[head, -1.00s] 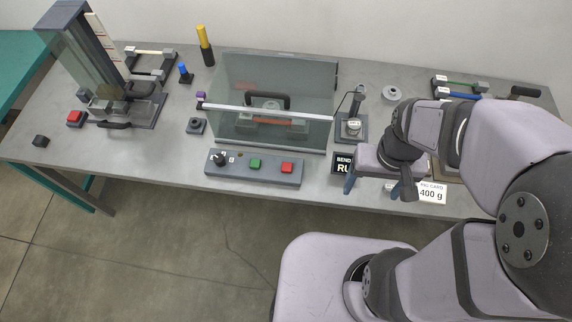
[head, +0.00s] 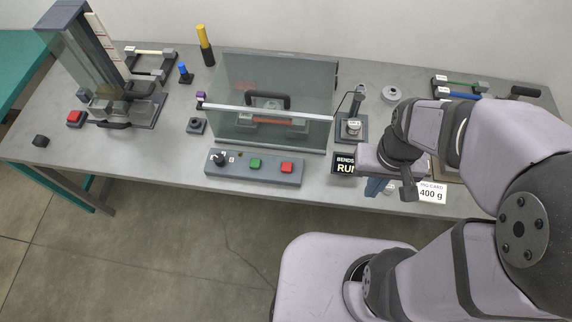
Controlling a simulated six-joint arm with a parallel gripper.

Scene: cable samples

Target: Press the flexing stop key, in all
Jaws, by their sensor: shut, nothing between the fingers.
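The control box (head: 254,179) lies at the front of the table, below the clear-covered flexing machine (head: 268,98). It carries a black knob (head: 219,158), a green key (head: 255,163) and a red key (head: 287,168) at its right end. I cannot read any label naming the stop key. A small black display (head: 344,164) reading "BENDS" and "RUN" stands right of the box, its right edge partly hidden by my gripper. My gripper (head: 373,189) is shut and empty, right of the display and well right of the red key, near the table's front edge.
Another red button (head: 76,118) sits at the far left beside the tall clear-fronted rig (head: 88,60). A "400 g" card (head: 432,192) lies right of my gripper. A stand with a weight (head: 353,127) is behind the display. The space above the control box is free.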

